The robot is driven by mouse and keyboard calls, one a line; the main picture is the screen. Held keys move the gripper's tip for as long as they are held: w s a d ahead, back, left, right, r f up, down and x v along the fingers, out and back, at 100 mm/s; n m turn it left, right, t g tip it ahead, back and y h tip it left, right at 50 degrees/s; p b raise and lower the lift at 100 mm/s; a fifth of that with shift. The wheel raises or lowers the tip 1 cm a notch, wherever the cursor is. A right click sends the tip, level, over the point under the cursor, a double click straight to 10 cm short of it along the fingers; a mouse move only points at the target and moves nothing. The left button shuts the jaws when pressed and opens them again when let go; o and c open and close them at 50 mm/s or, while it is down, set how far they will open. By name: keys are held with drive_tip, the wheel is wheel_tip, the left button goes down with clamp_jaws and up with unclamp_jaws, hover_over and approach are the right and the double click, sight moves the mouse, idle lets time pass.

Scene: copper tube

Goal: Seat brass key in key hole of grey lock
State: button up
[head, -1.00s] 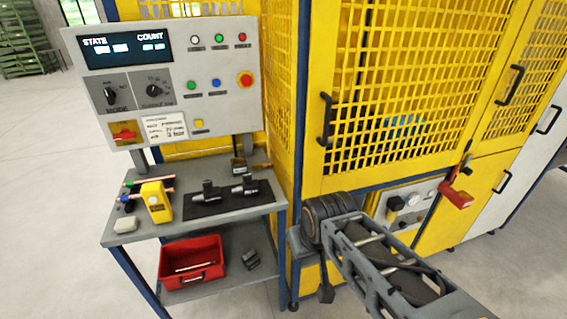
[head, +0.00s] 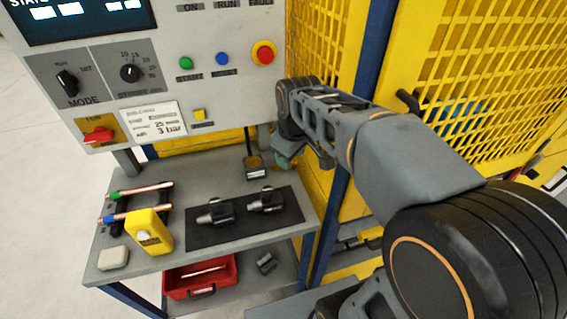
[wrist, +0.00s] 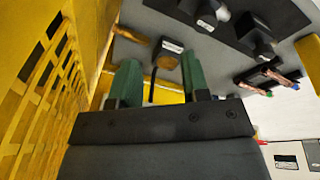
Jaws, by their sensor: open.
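A small brass-coloured piece (head: 254,160), probably the brass key, is at the back right of the bench top, just behind a small dark grey block (head: 257,174) with a white label. I cannot tell whether this block is the grey lock, and no key hole is clear. My gripper (wrist: 157,72) has green fingers, spread apart with nothing held between them, pointing toward the bench's back right. In the head view my gripper (head: 285,163) is small and partly hidden by my arm.
A black mat (head: 230,235) with two dark fittings lies on the bench, left of it a yellow device (head: 148,230) and copper tubes (head: 140,191). The control panel (head: 215,85) overhangs the back. A yellow mesh cage (head: 480,90) stands close right. A red bin (head: 196,278) sits below.

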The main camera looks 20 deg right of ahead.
drive_tip(key=w+n+g, duration=0.1)
drive_tip(key=w+n, duration=0.3)
drive_tip(key=w, duration=0.3)
drive_tip(key=n+g, duration=0.1)
drive_tip(key=n, duration=0.5)
hover_over(271, 166)
wheel_tip(271, 166, down, 12)
drive_tip(key=shift+f+b, duration=0.1)
drive_tip(key=shift+b, duration=0.2)
drive_tip(key=shift+f+p, duration=0.5)
drive_tip(key=shift+f, duration=2.2)
clamp_jaws()
